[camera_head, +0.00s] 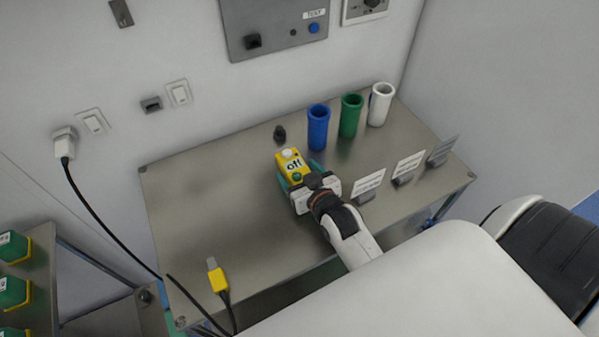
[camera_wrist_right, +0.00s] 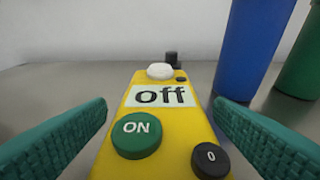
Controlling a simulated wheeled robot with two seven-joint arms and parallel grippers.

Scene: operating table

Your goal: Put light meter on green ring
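The light meter (camera_head: 291,161) is a yellow box on the steel table, with a white dome and a display reading "off". In the right wrist view the light meter (camera_wrist_right: 163,120) also shows a green ON button and a dark 0 button. My right gripper (camera_head: 299,174) is open, its green fingers on either side of the meter. In the wrist view a small gap shows at the left finger; contact at the right is unclear. No flat green ring is seen; a green upright tube (camera_head: 350,117) stands at the back. My left gripper is out of view.
A blue tube (camera_head: 318,128) and a white tube (camera_head: 381,105) flank the green one. A small dark knob (camera_head: 280,133) stands behind the meter. Label cards (camera_head: 369,184) line the right front edge. A yellow cable plug (camera_head: 217,278) lies front left.

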